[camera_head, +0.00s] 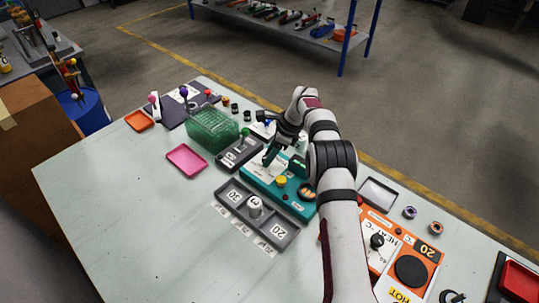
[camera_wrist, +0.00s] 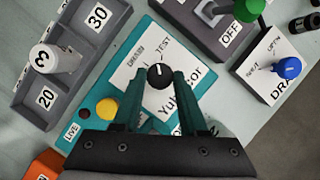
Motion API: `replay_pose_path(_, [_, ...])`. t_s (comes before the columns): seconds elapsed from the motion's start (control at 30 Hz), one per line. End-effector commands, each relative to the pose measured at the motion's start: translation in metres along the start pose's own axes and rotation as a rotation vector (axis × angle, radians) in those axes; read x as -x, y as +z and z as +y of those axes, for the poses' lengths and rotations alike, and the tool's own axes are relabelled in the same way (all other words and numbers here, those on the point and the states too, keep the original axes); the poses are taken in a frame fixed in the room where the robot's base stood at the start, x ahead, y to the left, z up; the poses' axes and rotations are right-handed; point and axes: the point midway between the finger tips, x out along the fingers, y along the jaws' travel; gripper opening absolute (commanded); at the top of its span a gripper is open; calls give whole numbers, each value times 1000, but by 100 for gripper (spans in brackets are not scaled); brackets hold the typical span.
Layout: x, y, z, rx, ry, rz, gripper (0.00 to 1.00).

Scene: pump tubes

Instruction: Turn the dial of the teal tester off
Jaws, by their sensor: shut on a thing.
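The teal tester (camera_head: 252,179) lies flat in the middle of the table; its teal edge also shows in the wrist view (camera_wrist: 94,92). Its black dial (camera_wrist: 160,76) has a white pointer line directed roughly up in the wrist view, between two printed labels, the right one reading TEST. My gripper (camera_wrist: 158,82) is shut on the dial, one teal finger at each side. In the head view my gripper (camera_head: 269,160) is over the tester and hides the dial. A yellow button (camera_wrist: 106,107) sits on the tester near a LIVE label.
A grey tray (camera_head: 247,224) with a white numbered cylinder (camera_head: 255,207) stands in front of the tester. A dark box marked OFF with a green knob (camera_wrist: 249,10) and a panel with a blue knob (camera_wrist: 288,68) are close by. An orange heater (camera_head: 420,251) is at right.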

Motion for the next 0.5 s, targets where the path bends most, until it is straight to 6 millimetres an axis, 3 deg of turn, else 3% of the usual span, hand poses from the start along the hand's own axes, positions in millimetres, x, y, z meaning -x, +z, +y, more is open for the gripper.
replay_pose_path(0.5, [0, 1, -1, 178, 74, -1, 0])
